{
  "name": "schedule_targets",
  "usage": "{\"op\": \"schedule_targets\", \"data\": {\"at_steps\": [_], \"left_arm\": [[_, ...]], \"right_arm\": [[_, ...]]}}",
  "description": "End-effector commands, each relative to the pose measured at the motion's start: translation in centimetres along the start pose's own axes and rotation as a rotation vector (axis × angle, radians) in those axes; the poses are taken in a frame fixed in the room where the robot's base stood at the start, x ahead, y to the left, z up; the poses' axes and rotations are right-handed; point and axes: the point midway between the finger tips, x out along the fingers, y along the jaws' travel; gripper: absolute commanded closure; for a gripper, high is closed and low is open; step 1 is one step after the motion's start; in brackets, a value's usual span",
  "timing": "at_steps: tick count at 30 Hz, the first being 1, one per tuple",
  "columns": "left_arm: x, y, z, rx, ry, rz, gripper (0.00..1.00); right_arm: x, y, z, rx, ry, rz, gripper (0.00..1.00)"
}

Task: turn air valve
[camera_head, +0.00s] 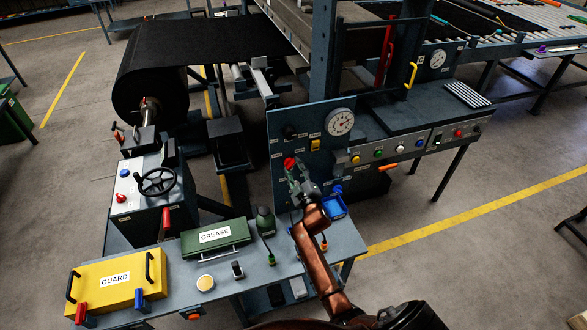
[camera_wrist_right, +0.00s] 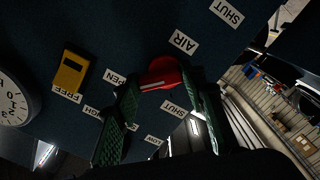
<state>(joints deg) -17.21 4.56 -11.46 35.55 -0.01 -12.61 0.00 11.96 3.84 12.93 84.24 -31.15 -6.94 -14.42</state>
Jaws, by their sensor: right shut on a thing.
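The red air valve knob (camera_head: 290,162) sits on the dark blue upright panel (camera_head: 286,120). In the right wrist view the red knob (camera_wrist_right: 162,74) has a white line across it and lies between the labels OPEN and SHUT, below the label AIR (camera_wrist_right: 184,41). My right gripper (camera_head: 296,174) is at the panel, and its green fingers (camera_wrist_right: 160,88) are shut on the knob from either side. The fingers cover part of the knob and its OPEN label. My left gripper is not in view.
A round gauge (camera_head: 341,122) and a yellow switch block (camera_head: 315,145) are on the same panel. Grey floor is free at the right.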

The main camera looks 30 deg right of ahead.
Motion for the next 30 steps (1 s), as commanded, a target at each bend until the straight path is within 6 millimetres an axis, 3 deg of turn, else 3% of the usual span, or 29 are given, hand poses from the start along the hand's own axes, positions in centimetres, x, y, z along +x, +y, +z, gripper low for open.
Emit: {"op": "schedule_targets", "data": {"at_steps": [19,20,27,30], "left_arm": [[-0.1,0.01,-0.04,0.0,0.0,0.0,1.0],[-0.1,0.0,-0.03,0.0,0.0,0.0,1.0],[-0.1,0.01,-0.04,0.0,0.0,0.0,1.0],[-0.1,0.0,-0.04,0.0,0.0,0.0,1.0]], "right_arm": [[-0.04,-0.21,0.2,0.052,-0.003,-0.003,0.86],[-0.04,-0.21,0.2,0.052,-0.003,-0.003,0.61],[-0.02,-0.13,0.13,0.05,-0.002,-0.002,0.44],[-0.02,-0.1,0.1,0.049,-0.002,-0.001,0.44]]}}
